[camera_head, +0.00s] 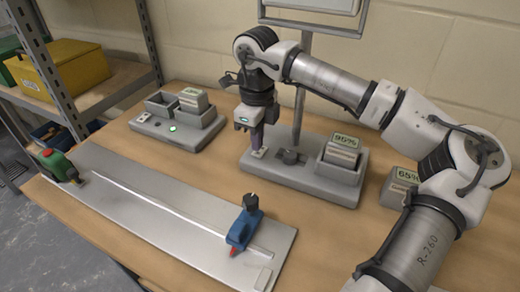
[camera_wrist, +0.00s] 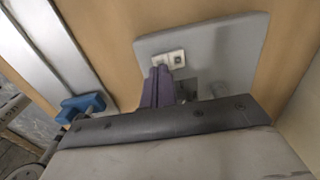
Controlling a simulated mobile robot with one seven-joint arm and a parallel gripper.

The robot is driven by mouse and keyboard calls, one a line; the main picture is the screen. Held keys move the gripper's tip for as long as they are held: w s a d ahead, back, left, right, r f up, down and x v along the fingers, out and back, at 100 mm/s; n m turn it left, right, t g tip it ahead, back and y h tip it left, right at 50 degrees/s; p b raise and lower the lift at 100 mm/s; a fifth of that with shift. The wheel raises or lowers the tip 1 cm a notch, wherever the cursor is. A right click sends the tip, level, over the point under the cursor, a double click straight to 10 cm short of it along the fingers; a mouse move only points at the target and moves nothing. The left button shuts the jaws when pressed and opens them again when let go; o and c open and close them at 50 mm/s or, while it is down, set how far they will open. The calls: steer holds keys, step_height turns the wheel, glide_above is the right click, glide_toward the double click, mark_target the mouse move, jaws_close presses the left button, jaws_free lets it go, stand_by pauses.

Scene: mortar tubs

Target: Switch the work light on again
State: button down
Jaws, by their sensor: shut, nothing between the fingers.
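The work light's grey base (camera_head: 285,176) stands on the bench, with a post rising to a framed lamp head (camera_head: 320,30) cut off by the top edge. A battery marked 95% (camera_head: 342,146) sits in the holder at the base's right end. A dark knob-like part (camera_head: 290,156) is mid-base. A small pale switch plate (camera_head: 258,154) is at the left end; it also shows in the wrist view (camera_wrist: 172,59). My gripper (camera_head: 255,147) points down, shut and empty, its purple fingertips (camera_wrist: 160,72) right by the plate. I cannot tell whether they touch it.
A charger (camera_head: 172,132) with a green light and one battery (camera_head: 193,100) stands at the back left. A battery marked 65% (camera_head: 402,180) is at the right, near my arm. A long metal plate with a blue clamp (camera_head: 244,224) fills the front. A shelf is at the left.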

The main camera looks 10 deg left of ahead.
mark_target(257, 153)
steer(key=shift+f+b, duration=0.75)
steer(key=shift+f, duration=0.15)
steer(key=shift+r, duration=0.2)
steer(key=shift+r+p, duration=2.2)
steer(key=shift+r, duration=1.2)
